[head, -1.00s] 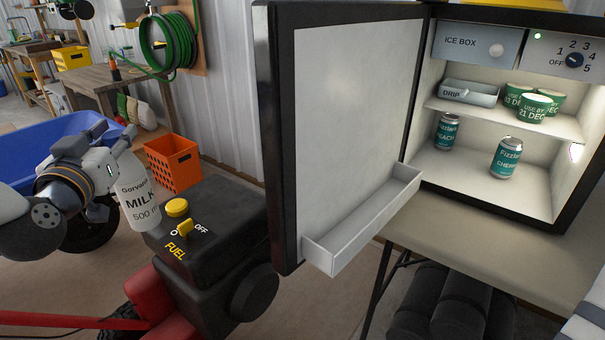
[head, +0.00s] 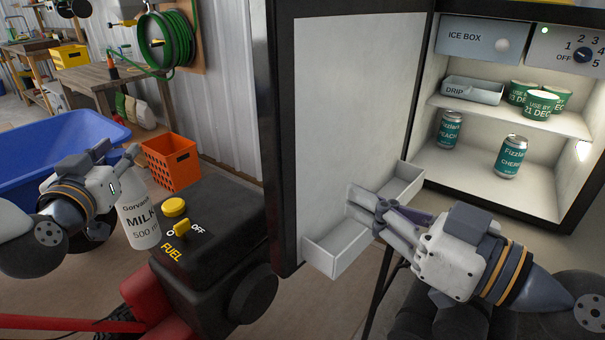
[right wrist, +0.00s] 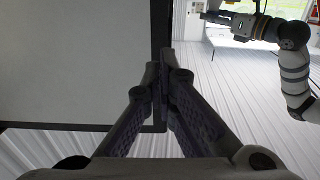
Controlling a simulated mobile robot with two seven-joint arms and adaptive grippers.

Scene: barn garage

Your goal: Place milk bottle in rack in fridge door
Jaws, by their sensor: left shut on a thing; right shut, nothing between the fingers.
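The white milk bottle (head: 140,225), labelled "Gorvach MILK 500 ml", is upright with a slight tilt at the left of the head view. My left gripper (head: 115,182) is shut on its top, which the gripper hides. The fridge door (head: 345,120) stands open. Its white rack (head: 335,248) is low on the inner face and looks empty where visible. My right gripper (head: 362,208) is shut and empty, overlapping the rack in view; whether it touches the rack I cannot tell. In the right wrist view its fingers (right wrist: 161,80) meet beside the door edge (right wrist: 160,60).
The fridge shelves hold two cans (head: 510,157), several green tubs (head: 541,103) and a drip tray (head: 472,90). A black-and-red machine with a fuel cap (head: 175,207) stands between bottle and door. An orange crate (head: 172,163) and blue tub (head: 60,150) are behind.

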